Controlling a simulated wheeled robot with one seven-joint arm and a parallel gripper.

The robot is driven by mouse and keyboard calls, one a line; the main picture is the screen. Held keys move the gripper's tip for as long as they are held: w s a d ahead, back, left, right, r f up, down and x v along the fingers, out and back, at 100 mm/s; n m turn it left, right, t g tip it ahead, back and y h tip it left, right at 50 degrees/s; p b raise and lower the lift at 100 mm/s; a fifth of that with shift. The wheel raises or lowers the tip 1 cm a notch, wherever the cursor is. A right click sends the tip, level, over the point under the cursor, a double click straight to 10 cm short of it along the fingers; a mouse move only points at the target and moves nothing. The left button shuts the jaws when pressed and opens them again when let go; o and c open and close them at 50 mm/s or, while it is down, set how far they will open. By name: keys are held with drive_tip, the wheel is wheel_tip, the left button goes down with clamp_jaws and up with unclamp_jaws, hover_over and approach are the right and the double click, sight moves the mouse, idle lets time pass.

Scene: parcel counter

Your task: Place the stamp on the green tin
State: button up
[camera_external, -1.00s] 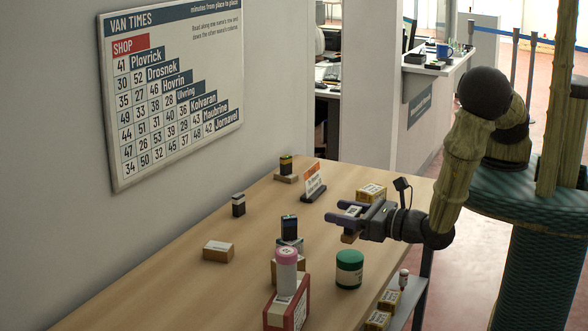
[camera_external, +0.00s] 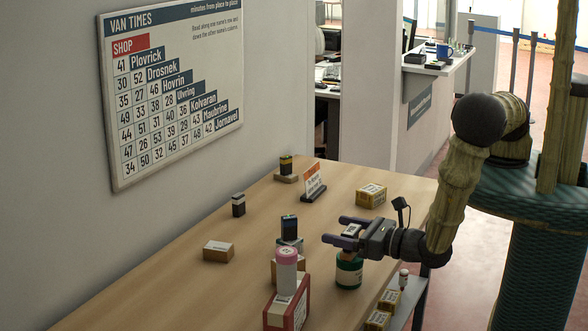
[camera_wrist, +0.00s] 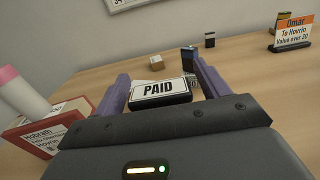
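The stamp, a small dark block with a white PAID label, shows in the wrist view (camera_wrist: 160,90) between my two purple fingers. It also shows in the external view (camera_external: 351,231). My gripper (camera_external: 335,229) is shut on it and holds it label up, over the green tin. The green tin (camera_external: 349,273), a round tin with a pale label, stands on the counter; my gripper partly hides its top. I cannot tell whether the stamp's underside touches the lid. The tin is not visible in the wrist view.
A red-and-white box (camera_external: 288,308) and a pink-topped cylinder (camera_external: 286,268) stand left of the tin. A dark-topped block (camera_external: 289,228) is behind them. A yellow-brown box (camera_external: 371,196) and an orange-topped sign (camera_external: 314,184) stand farther back. The counter's (camera_external: 190,290) left front is clear.

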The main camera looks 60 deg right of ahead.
drive_tip(key=shift+r, duration=0.1)
drive_tip(key=shift+r, duration=0.1)
drive_tip(key=s+b, duration=0.4)
drive_tip(key=s, duration=0.8)
idle(0.5)
